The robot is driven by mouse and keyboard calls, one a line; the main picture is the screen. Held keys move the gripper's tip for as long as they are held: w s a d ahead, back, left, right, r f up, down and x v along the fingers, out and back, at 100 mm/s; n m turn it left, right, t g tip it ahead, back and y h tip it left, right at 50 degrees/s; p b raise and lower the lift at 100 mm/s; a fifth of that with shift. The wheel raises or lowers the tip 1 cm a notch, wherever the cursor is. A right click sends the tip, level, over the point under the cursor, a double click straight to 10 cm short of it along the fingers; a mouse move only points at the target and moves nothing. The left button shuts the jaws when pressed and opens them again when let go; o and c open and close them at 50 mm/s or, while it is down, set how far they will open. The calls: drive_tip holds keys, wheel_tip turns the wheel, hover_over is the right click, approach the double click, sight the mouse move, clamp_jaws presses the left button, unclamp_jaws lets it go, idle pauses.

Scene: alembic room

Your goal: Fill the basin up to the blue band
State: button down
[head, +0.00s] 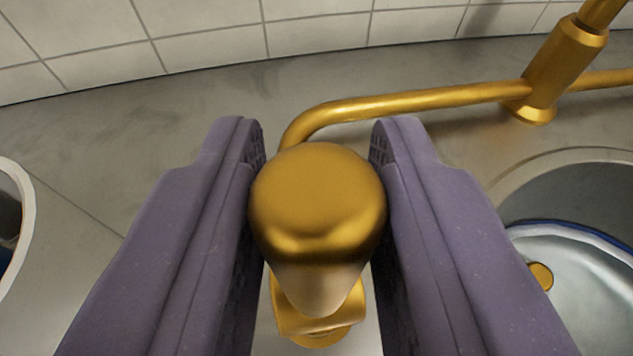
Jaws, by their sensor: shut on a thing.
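My gripper (318,150) has its two purple fingers on either side of a rounded gold tap knob (318,200), shut on it. The knob narrows to a gold base (318,325) below, partly hidden by the knob. At the right is a round basin (555,180) with a grey wall. A blue band (575,226) runs around its inside. Below the band is a pale, bluish, shiny area, and I cannot tell for sure how high any water stands. A small gold disc (541,276) shows inside the basin. The right finger hides part of the basin.
A gold pipe (430,100) curves from behind the knob to a thick gold fitting (555,70) at the upper right. Another pale-rimmed basin (18,200) is cut off at the left edge. A white tiled wall (210,40) stands behind the grey counter (140,130).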

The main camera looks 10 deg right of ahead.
drive_tip(key=c, duration=0.9)
unclamp_jaws()
drive_tip(key=shift+w, duration=0.1)
drive_tip(key=p+v, duration=0.1)
drive_tip(key=v, duration=0.6)
drive_tip(key=shift+s+a+r+p, duration=0.1)
drive_tip(key=shift+s+a+p, duration=0.05)
drive_tip(key=shift+s+p, duration=0.2)
